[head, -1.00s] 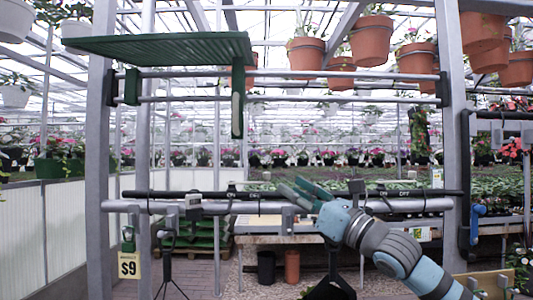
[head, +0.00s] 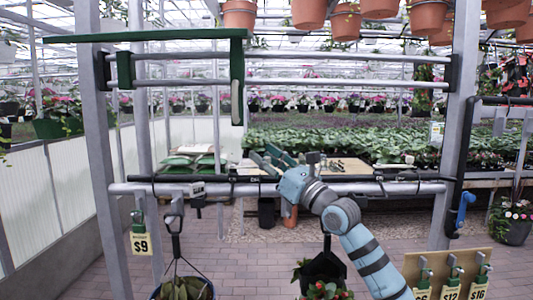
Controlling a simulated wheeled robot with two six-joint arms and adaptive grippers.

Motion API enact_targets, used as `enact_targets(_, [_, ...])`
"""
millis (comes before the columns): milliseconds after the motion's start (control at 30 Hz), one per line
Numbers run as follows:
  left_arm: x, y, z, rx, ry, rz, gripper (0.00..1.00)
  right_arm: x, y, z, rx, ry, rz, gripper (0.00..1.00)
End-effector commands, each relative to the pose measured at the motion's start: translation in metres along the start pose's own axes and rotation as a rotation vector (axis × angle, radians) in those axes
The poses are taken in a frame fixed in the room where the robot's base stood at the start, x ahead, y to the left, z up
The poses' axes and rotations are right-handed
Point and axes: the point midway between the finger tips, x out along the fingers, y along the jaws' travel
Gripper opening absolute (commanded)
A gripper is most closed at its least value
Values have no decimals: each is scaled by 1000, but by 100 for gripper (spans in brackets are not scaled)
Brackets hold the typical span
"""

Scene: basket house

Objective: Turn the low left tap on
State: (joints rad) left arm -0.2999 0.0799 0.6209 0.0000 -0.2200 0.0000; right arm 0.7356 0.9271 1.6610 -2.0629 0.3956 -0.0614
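A low horizontal grey pipe (head: 375,189) runs across the frame, with a black bar along it. A small grey fitting (head: 197,190) sits on the left part of this pipe and looks like the low left tap; its on or off setting cannot be read. My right gripper (head: 262,156) reaches in from the lower right, to the right of this fitting and apart from it in the picture. Its teal fingers point up and left, are spread and hold nothing. My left gripper is not in view.
Hanging baskets, one on the left (head: 184,288) and one on the right (head: 324,268), hang below the pipe. A green shelf (head: 150,36) is above. A price board (head: 450,277) is lower right.

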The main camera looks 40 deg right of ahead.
Motion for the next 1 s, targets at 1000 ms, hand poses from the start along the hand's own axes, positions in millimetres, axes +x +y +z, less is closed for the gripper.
enact_targets(1000, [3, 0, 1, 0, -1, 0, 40, -1, 2, -1, 0, 0, 0, 0])
